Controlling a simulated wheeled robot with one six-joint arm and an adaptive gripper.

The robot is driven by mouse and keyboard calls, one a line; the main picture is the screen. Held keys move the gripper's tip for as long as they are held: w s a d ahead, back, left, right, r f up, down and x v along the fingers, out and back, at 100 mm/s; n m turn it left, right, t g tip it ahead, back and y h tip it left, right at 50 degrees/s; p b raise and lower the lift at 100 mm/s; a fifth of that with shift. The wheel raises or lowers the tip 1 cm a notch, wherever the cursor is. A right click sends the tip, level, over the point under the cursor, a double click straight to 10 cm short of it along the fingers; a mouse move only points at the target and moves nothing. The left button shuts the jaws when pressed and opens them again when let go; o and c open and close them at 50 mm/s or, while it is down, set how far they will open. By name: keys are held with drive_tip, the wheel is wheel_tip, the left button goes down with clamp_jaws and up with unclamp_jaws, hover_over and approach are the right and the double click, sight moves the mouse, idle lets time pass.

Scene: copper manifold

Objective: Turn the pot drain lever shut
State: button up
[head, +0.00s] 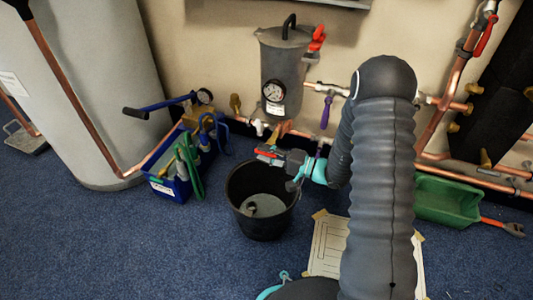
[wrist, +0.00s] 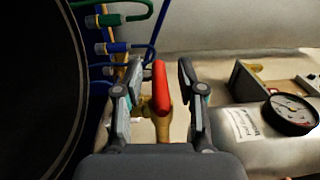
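The pot (head: 283,75) is a grey upright cylinder with a lid, standing against the wall with a round gauge on its front. Its side and gauge (wrist: 290,113) show at the right of the wrist view. The drain lever (wrist: 160,88) is red, on a brass valve body (wrist: 162,128). It also shows as a small red piece (head: 268,152) below the pot in the head view. My gripper (wrist: 158,75) is open, with one finger on each side of the lever and a visible gap to both. In the head view my gripper (head: 280,157) is above the bucket, partly hiding the valve.
A black bucket (head: 240,205) stands below the valve. A blue tool caddy (head: 172,188) is to its left, a green tray (head: 447,200) to the right. Copper pipes (head: 490,182) run along the wall. A purple-handled valve (head: 326,112) is right of the pot. The left front floor is clear.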

drive_tip(key=shift+d, duration=0.15)
drive_tip(key=v, duration=1.1)
drive_tip(key=shift+s+d, duration=0.15)
drive_tip(key=shift+d, duration=0.2)
drive_tip(key=shift+f, duration=0.1)
drive_tip(key=s+a+f+m+g+h, duration=0.1)
drive_tip(key=s+f+m+g+h, duration=0.15)
drive_tip(key=s+f+g, duration=0.35)
drive_tip(key=s+d+r+n+g+h+p, duration=0.1)
drive_tip(key=s+d+r+g+h+p, duration=0.1)
drive_tip(key=s+r+g+h, duration=0.5)
drive_tip(key=s+d+r+n+t+h+p, duration=0.1)
drive_tip(key=s+r+t+h+p, duration=0.1)
drive_tip(key=r, duration=0.8)
drive_tip(key=s+d+r+n+t+h+p, duration=0.2)
drive_tip(key=s+r+t+h+p, duration=0.1)
drive_tip(key=r, duration=0.8)
drive_tip(key=s+d+r+n+t+h+p, duration=0.1)
drive_tip(key=s+r+t, duration=0.4)
drive_tip(key=r, duration=0.6)
drive_tip(key=n+t+h+p, duration=0.1)
drive_tip(key=t+h+p, duration=0.1)
drive_tip(key=shift+s+d+p, duration=0.25)
drive_tip(key=shift+s+p, duration=0.1)
drive_tip(key=shift+p, duration=0.05)
